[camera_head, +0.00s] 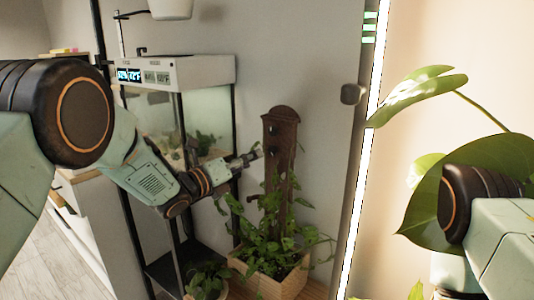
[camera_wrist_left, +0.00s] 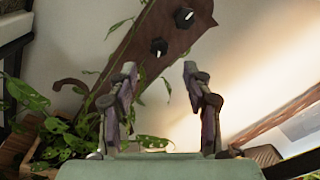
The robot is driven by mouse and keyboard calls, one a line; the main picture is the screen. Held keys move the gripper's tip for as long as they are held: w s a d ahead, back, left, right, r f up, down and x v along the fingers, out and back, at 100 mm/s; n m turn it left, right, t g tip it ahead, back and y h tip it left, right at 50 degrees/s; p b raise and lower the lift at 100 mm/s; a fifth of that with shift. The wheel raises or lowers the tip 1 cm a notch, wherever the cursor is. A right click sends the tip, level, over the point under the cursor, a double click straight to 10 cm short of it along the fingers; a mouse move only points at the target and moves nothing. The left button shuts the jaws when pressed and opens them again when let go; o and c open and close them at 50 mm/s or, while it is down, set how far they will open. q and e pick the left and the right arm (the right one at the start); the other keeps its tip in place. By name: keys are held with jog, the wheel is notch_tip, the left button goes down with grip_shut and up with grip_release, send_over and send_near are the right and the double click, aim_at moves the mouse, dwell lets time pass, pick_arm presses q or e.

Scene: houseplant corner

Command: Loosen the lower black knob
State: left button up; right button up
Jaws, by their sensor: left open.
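A brown upright board (camera_head: 281,165) with a rounded top rises out of a planter box and carries two small black knobs. The lower black knob (camera_wrist_left: 158,46) has a white pointer mark. In the left wrist view it lies just beyond and between my fingertips. The upper black knob (camera_wrist_left: 184,18) sits further along the board (camera_wrist_left: 140,40). My left gripper (camera_head: 255,152) reaches in from the left beside the board. It is open and empty in the left wrist view (camera_wrist_left: 159,68), with no visible contact on the knob. My right gripper is out of view.
A leafy plant fills the wooden planter box (camera_head: 270,278) below my left gripper. A glass tank (camera_head: 207,110) on a black stand is close on the left. A lit vertical strip (camera_head: 361,150) and large leaves (camera_head: 420,92) stand to the right.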

aim_at(270, 151)
pick_arm(q)
jog(key=shift+b+x, duration=0.65)
jog(key=shift+x, duration=3.2)
grip_shut()
